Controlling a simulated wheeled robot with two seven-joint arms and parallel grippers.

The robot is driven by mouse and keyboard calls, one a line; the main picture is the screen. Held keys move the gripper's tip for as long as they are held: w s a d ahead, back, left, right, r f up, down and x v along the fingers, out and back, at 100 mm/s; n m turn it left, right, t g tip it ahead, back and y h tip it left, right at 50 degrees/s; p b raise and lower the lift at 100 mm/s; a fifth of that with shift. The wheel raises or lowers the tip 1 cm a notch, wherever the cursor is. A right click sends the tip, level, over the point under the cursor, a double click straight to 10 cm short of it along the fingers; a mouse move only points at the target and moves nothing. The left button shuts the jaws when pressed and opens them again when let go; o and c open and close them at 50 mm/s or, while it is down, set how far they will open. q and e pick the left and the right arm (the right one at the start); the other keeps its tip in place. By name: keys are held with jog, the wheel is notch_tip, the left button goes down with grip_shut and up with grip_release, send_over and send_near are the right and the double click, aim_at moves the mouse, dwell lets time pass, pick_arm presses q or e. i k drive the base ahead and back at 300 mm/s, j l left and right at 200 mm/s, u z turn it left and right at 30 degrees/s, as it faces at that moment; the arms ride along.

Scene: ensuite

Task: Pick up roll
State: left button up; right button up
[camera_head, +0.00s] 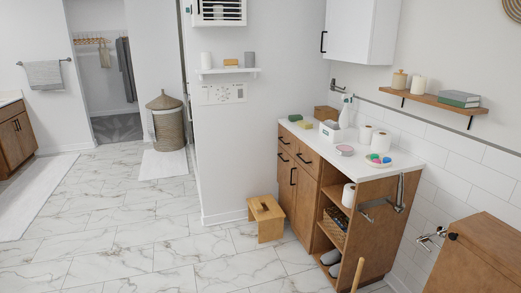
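Two white rolls stand upright side by side on the white countertop (330,148) of the wooden cabinet. The left roll (365,134) is nearer the wall corner, and the right roll (381,141) is just beside it. A third white roll (348,195) sits in the cabinet's upper open shelf, partly hidden by the side panel. Neither of my grippers shows in the head view.
A metal holder (385,200) sticks out from the cabinet side. A wooden stool (266,218) stands left of the cabinet. The marble floor (150,240) is open at left.

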aim_at(381, 140)
jog(key=i+j, duration=0.2)
jog(key=i, duration=0.7)
jog(key=i+j+u, duration=0.15)
jog(key=i, duration=0.75)
